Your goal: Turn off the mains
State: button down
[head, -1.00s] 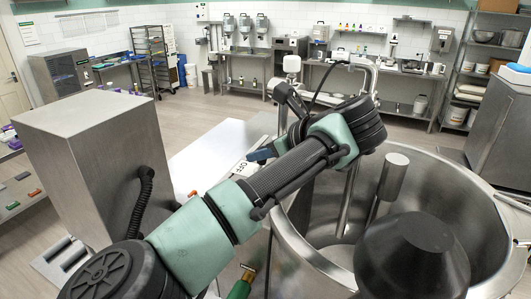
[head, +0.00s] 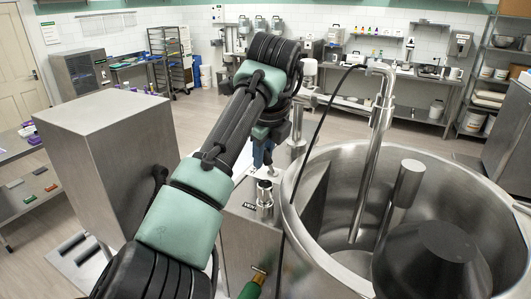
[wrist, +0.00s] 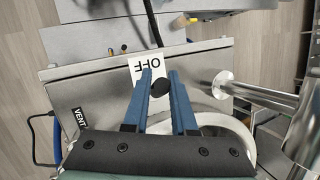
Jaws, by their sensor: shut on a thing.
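A white OFF label (wrist: 147,68) lies on the steel control box (wrist: 90,80), reading upside down in the wrist view. A round black knob (wrist: 161,87) sits beside the label, between the two blue fingers of my gripper (wrist: 160,72). The gripper is shut on this knob, with a finger on each side. In the head view my gripper (head: 262,155) points down at the top of the control box (head: 240,232), left of the big kettle. My arm hides most of the label and the knob there.
The open steel kettle (head: 335,170) with its upright pipe (head: 372,150) stands close on the right. A metal fitting (head: 264,197) rises from the box near a VENT label (wrist: 80,117). A tall steel cabinet (head: 110,150) stands left of my arm.

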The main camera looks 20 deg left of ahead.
dwell(0.4)
jog(key=c, duration=0.8)
grip_release()
jog(key=shift+o, duration=0.2)
jog(key=shift+r, duration=0.15)
jog(key=b+v, duration=0.5)
jog(key=v, duration=0.7)
jog(key=shift+s+r, duration=0.2)
jog(key=shift+r, duration=0.2)
jog(key=shift+a, duration=0.1)
